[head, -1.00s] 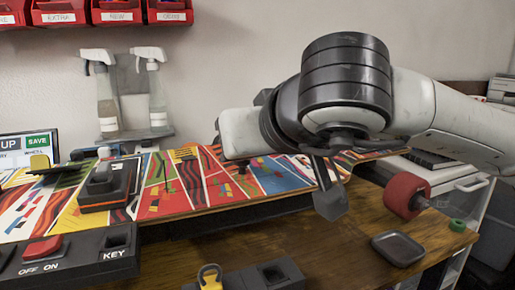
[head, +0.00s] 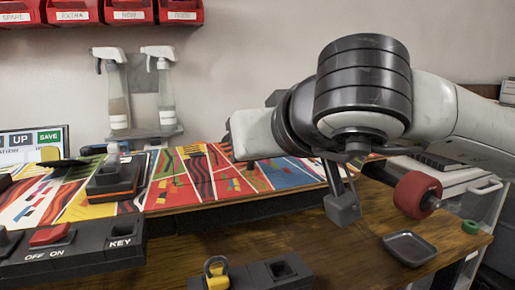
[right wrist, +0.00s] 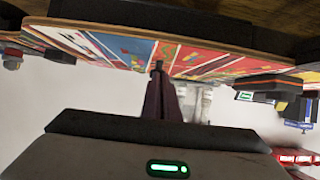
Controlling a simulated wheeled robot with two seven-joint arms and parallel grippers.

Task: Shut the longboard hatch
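The longboard (head: 200,180), with a bright patterned deck, lies across the bench. A black raised part (head: 115,178) with an orange edge and a grey knob sits on its left half. Further left a thin dark flap (head: 68,161) with a yellow tab stands above the deck; I cannot tell surely whether this is the hatch. My right gripper (head: 342,208) hangs in front of the board's right half, fingers together, nothing visible in them. In the right wrist view its fingers (right wrist: 160,95) form one narrow wedge below the board's edge (right wrist: 180,32). My left gripper is out of view.
A grey tray (head: 410,248) lies on the bench. A black switch box (head: 80,248) and a block with a yellow padlock (head: 216,272) stand in front. Spray bottles (head: 160,90) stand behind. Bare wood lies below my right gripper.

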